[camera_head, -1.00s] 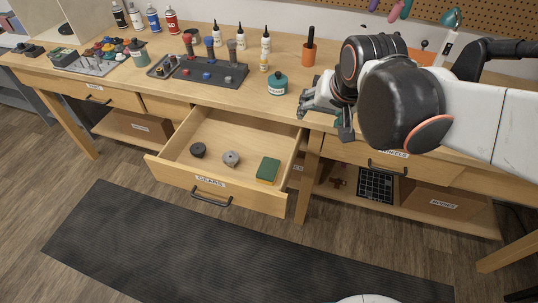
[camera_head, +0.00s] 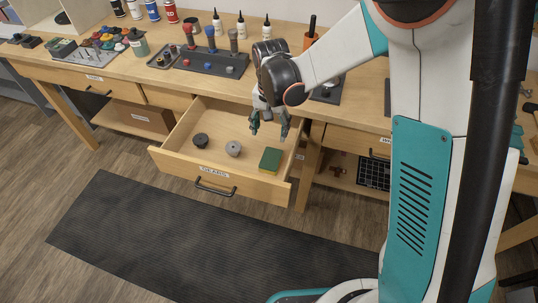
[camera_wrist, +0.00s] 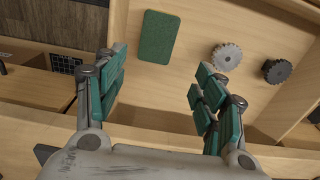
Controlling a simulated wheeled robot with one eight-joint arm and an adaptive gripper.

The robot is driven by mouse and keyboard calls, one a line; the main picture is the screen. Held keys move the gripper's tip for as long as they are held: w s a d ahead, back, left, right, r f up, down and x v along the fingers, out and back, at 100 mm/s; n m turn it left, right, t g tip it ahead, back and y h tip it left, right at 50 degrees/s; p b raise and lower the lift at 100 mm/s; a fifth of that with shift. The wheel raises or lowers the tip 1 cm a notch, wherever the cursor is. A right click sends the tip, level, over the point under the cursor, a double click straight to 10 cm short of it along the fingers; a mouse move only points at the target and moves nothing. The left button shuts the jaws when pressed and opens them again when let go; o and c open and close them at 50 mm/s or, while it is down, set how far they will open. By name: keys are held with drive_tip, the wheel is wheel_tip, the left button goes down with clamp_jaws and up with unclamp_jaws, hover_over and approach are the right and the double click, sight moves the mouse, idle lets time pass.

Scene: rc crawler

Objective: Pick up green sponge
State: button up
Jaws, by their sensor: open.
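The green sponge (camera_head: 270,159) lies flat in the right part of the open drawer, with a yellowish side edge showing. In the wrist view the sponge (camera_wrist: 158,38) is a green rounded rectangle beyond the fingertips, toward the upper left of the gap between them. My gripper (camera_head: 270,132) is open and empty above the back right of the drawer, apart from the sponge. In the wrist view its teal-padded fingers (camera_wrist: 160,80) are spread wide.
The open drawer (camera_head: 213,180) also holds a grey gear-like disc (camera_head: 233,149) and a dark one (camera_head: 201,140), left of the sponge. Drawer walls surround them. The workbench above carries a dark tray (camera_head: 213,62), bottles and cans. A dark mat (camera_head: 200,235) lies on the floor.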

drive_tip(key=b, duration=0.3)
hover_over(271, 158)
drive_tip(key=f, duration=0.8)
drive_tip(key=shift+a+f, duration=0.2)
drive_tip(key=shift+f, duration=0.2)
wheel_tip(271, 158, down, 5)
drive_tip(key=shift+d+f+b, duration=0.1)
drive_tip(key=shift+d+b, duration=0.05)
drive_tip(key=shift+b, duration=1.1)
drive_tip(key=c, duration=0.5)
